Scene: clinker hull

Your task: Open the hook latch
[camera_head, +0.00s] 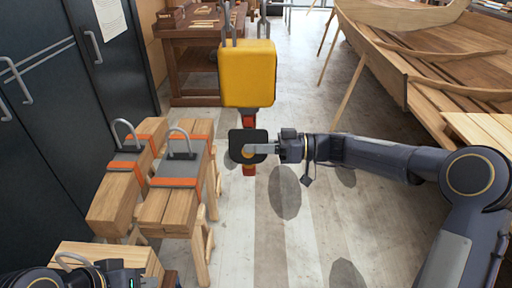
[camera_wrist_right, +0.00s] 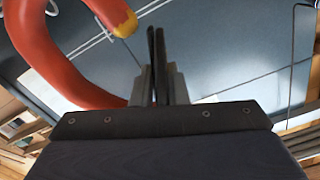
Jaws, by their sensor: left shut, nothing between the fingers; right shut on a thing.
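A yellow hook block (camera_head: 248,72) hangs in the middle of the head view. Its red hook (camera_head: 249,170) hangs below it, seen nearly edge-on, with a black square piece (camera_head: 240,138) across its middle. In the right wrist view the hook (camera_wrist_right: 45,65) curves large at the left, with its yellow tip (camera_wrist_right: 124,22) at the top. My right gripper (camera_head: 262,148) reaches in from the right and is shut on the latch at the hook; its fingers (camera_wrist_right: 156,65) largely hide what they hold. My left gripper (camera_head: 128,279) is shut, low at the left, partly cut off by the frame.
Timber beams on trestles (camera_head: 170,207) with orange straps and grey shackles stand at the left, before dark cabinets (camera_head: 45,95). A wooden workbench (camera_head: 190,60) is behind. A wooden boat hull (camera_head: 430,75) fills the right. The floor (camera_head: 290,235) around the hook is clear.

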